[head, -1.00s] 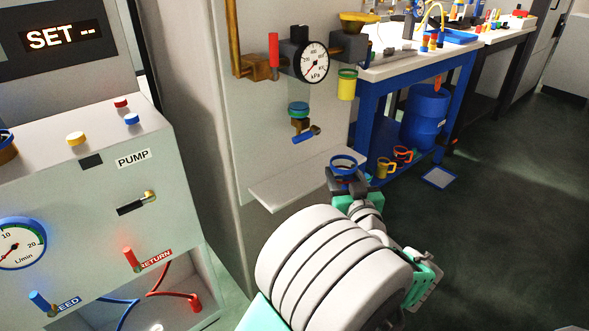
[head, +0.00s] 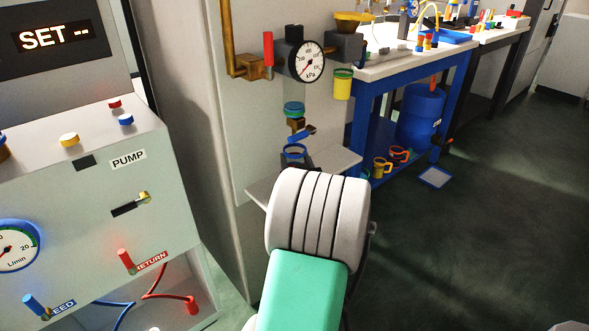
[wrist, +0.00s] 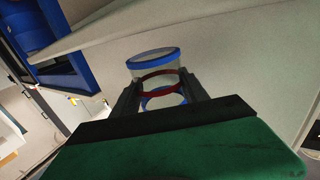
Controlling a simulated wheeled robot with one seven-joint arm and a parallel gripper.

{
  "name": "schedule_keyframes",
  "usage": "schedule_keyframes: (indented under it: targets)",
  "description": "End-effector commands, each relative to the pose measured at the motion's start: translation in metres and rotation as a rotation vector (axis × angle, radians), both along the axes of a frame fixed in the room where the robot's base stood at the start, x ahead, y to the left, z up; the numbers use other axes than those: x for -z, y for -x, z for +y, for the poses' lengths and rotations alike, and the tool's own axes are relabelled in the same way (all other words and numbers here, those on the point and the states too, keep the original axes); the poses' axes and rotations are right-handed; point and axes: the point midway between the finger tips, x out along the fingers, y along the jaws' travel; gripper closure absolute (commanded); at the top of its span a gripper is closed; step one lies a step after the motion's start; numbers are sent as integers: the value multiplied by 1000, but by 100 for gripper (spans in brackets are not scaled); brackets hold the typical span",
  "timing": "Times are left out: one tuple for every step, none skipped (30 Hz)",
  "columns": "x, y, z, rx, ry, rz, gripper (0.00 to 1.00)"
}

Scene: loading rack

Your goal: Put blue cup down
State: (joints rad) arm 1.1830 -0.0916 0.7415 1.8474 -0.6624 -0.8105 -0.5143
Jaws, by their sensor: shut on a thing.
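The blue cup (head: 294,151) shows its blue rim in the head view, above the small grey shelf (head: 338,162) and just under the blue-handled tap (head: 299,134). Most of its body is hidden behind my arm and gripper. In the wrist view the cup (wrist: 152,58) is clear-walled with blue rims and a red band, and sits between the two dark fingers. My gripper (wrist: 160,92) is shut on it. It shows only in part in the head view (head: 294,162). I cannot tell whether the cup touches the shelf.
A kPa gauge (head: 309,62) and a red lever (head: 268,50) are on the panel above. A blue bench (head: 364,110) stands to the right, with a yellow mug (head: 381,165) and a red mug (head: 400,155) on its lower shelf. The pump console (head: 100,200) is at left.

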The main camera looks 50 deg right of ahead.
Motion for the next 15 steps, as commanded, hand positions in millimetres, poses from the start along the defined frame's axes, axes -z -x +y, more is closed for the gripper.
schedule_keyframes:
  targets:
    - [18, 1, 0, 1, -4, 0, 91]
    - [23, 1, 0, 2, -4, 1, 91]
    - [26, -2, 0, 0, -1, 0, 91]
    - [26, -4, -1, 0, 0, 0, 91]
    - [25, -4, -1, 0, 1, 0, 91]
    - [24, -4, -1, 1, 1, 0, 91]
    - [23, -4, -1, 1, 1, 0, 91]
    - [23, -4, -1, 1, 1, 0, 91]
    - [24, -3, -1, 1, 1, -1, 91]
    - [24, -3, -1, 1, 1, -1, 91]
    - [24, -3, -1, 1, 0, 0, 91]
    - [26, -3, -1, 1, 0, 0, 91]
    - [27, -3, -1, 1, 0, 0, 91]
    - [28, -3, -1, 1, 0, 0, 91]
    - [27, -3, -1, 1, 0, 0, 46]
